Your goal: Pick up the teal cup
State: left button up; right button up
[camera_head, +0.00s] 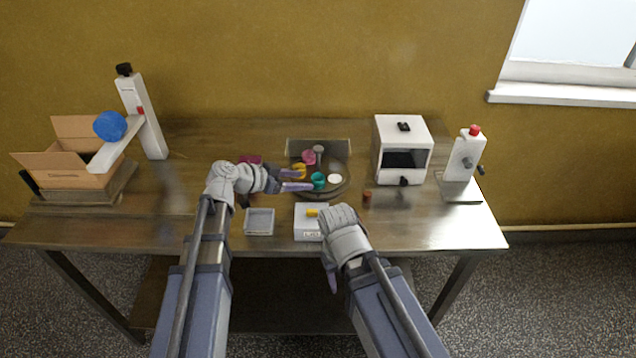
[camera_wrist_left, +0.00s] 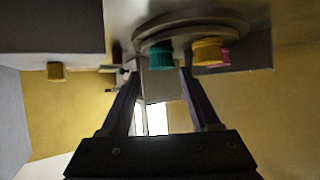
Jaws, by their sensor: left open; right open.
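The teal cup (camera_head: 318,179) stands on a round dark turntable-like tray (camera_head: 335,188) at the middle of the table. My left gripper (camera_head: 301,180) is open just left of the cup, its fingers pointing toward it. In the left wrist view, which looks upside down, the teal cup (camera_wrist_left: 161,55) shows just beyond the gap between the open left fingertips (camera_wrist_left: 159,76). I cannot tell whether they touch it. My right gripper (camera_head: 332,282) is open, low at the table's front edge and away from the cup; its fingers are partly hidden.
A grey tray (camera_head: 259,221) and a white box (camera_head: 308,228) lie in front. A white machine (camera_head: 402,149) stands right.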

aim_at(312, 179)
pick_arm(q)
jog(key=shift+b+x, duration=1.15)
jog(key=shift+x, duration=1.45)
jog(key=shift+w+a+r, duration=0.1)
jog(key=shift+w+r, duration=0.05)
grip_shut()
